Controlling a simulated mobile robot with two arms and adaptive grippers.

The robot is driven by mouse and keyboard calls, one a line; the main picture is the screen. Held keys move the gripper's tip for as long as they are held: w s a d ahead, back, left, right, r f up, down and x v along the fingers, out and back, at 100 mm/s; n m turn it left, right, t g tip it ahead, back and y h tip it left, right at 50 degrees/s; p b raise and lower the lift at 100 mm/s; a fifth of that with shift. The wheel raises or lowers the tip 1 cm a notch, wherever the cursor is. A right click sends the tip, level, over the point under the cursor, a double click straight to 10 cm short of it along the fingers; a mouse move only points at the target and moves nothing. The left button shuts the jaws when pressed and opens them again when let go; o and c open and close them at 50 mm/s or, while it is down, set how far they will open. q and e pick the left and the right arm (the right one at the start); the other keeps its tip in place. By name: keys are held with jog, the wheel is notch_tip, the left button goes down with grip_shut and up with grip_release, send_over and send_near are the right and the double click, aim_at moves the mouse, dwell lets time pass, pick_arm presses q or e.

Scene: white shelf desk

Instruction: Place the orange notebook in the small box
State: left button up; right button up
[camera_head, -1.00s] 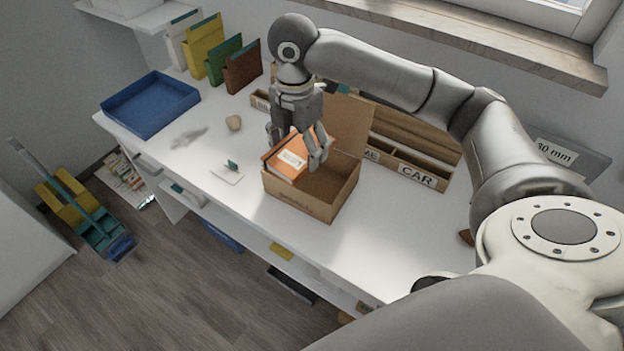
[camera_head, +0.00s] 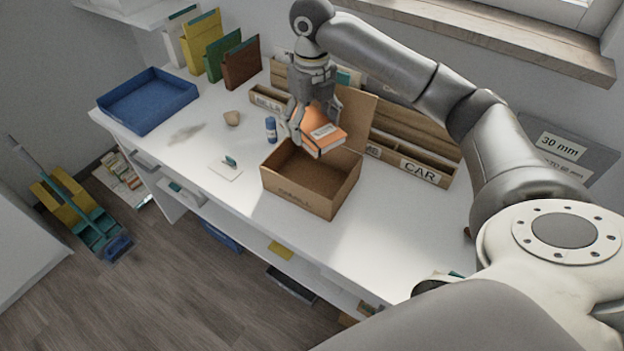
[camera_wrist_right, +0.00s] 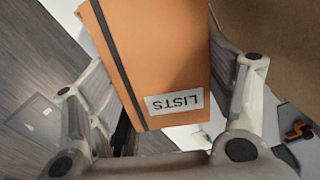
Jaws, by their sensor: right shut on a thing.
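The orange notebook (camera_head: 314,130) has a white label and is held in my right gripper (camera_head: 310,122), above the back part of the small box. In the right wrist view the notebook (camera_wrist_right: 158,55) lies between the two fingers (camera_wrist_right: 165,110), with a dark elastic band and a label reading "LISTS". The small box (camera_head: 297,198) is an open brown cardboard box on the white desk, its lid flap (camera_head: 360,118) raised at the back. Its visible inside looks empty. The notebook's lower edge appears near the back rim; I cannot tell if they touch. My left gripper is not in view.
A wooden organizer labelled "CAR" (camera_head: 420,171) stands behind and right of the box. A blue bottle (camera_head: 270,130), a small tan pot (camera_head: 232,118) and a card (camera_head: 226,170) stand left of it. A blue tray (camera_head: 148,100) sits at the far left. The desk front right is clear.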

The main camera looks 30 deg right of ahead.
aim_at(312, 183)
notch_tip(312, 183, down, 17)
jog(key=shift+f+p, duration=0.1)
jog(key=shift+p, duration=0.5)
jog(key=o, duration=1.1)
jog(key=shift+f, duration=0.1)
notch_tip(312, 183, up, 12)
jog(key=b, duration=0.1)
